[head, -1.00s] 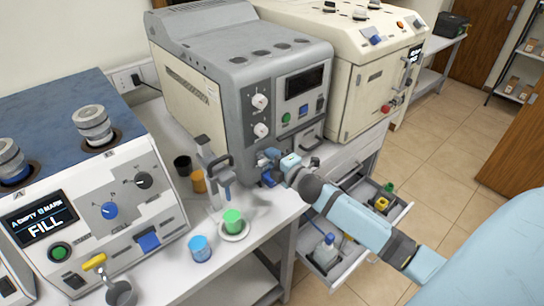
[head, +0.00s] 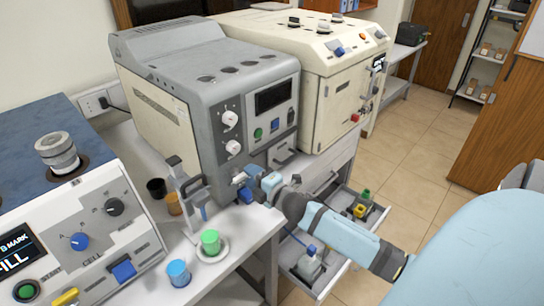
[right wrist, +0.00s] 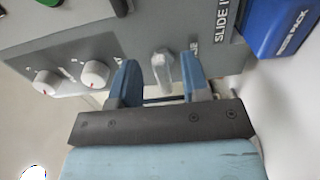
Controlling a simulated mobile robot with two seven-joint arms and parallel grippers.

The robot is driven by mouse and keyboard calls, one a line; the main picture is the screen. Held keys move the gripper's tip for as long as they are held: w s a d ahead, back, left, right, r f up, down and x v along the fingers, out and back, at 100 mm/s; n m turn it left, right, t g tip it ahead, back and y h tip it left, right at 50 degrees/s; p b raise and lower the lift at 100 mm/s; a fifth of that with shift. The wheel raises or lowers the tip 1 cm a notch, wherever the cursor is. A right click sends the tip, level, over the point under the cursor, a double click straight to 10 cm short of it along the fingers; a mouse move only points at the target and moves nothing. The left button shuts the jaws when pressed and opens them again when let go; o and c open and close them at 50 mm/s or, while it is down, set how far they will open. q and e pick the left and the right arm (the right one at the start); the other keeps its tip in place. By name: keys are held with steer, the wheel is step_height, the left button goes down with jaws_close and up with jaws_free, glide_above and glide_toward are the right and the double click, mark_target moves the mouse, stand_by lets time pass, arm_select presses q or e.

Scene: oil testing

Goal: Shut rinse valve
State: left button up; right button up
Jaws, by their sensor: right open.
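The grey machine (head: 205,85) stands on the white bench, with two white knobs on its front panel. A pale metal lever (right wrist: 163,72) sticks out of its lower front panel in the right wrist view; I take it to be the rinse valve, though no full label for it is readable. My right gripper (right wrist: 162,82) is open, one blue finger on each side of the lever. Contact between fingers and lever cannot be told. In the head view the right gripper (head: 243,186) is at the machine's lower front, and the lever is hard to make out there. My left gripper is not in view.
A blue block (right wrist: 280,25) is beside the panel. A grey stand (head: 188,190), green cup (head: 211,242) on a dish and blue cup (head: 178,273) stand left of the gripper. Open drawers (head: 310,265) are below my right arm. A cream machine (head: 305,80) stands behind.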

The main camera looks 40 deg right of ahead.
steer(key=s+b, duration=0.1)
steer(key=s, duration=1)
steer(key=shift+s+d+b, duration=0.2)
steer(key=shift+d+b, duration=0.15)
steer(key=shift+d, duration=0.05)
steer(key=s+a+f+m+g+y+p, duration=0.1)
steer(key=s+a+f+m+g+p, duration=0.2)
steer(key=s+a+f+m, duration=0.4)
steer(key=s+a+f+m+g+y+p, duration=0.1)
steer(key=s+a+f+m+g+p, duration=0.2)
steer(key=a, duration=1)
steer(key=s+f+m+g, duration=0.1)
steer(key=s+f+m, duration=0.2)
steer(key=f+m, duration=0.1)
steer(key=shift+s+f+m, duration=0.35)
steer(key=shift+m, duration=0.55)
